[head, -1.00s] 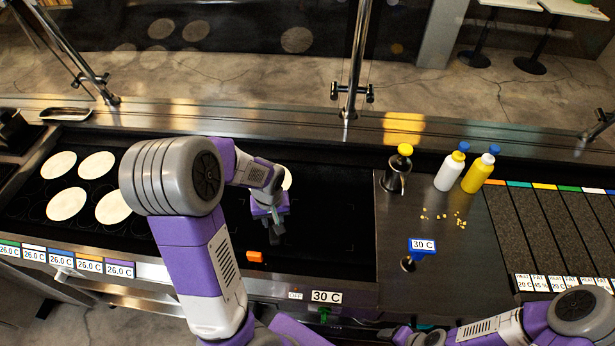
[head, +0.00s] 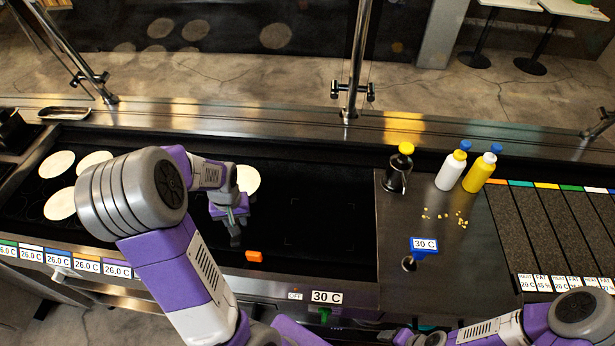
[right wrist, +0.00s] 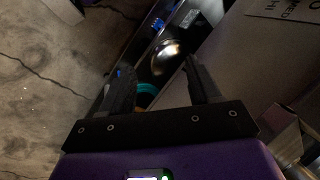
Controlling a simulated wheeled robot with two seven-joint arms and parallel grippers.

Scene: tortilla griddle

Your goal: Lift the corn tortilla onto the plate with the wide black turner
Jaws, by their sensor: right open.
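Several pale tortillas lie on the left of the black griddle (head: 330,235), one of them at the far left (head: 57,164). Another pale tortilla (head: 248,180) shows just behind my left gripper (head: 234,232), partly hidden by it. My left gripper points down over the griddle. Its fingers are dark against the dark surface, so I cannot tell whether they hold anything. I cannot make out the black turner, and no plate is clearly visible. My right gripper (right wrist: 160,78) is open and empty in the right wrist view, away from the griddle.
A small orange block (head: 254,256) is at the griddle's front edge. A yellow-topped dark container (head: 398,172), a white bottle (head: 450,171) and a yellow bottle (head: 479,173) stand on the right counter. Yellow crumbs (head: 445,215) lie before them. The griddle's right half looks clear.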

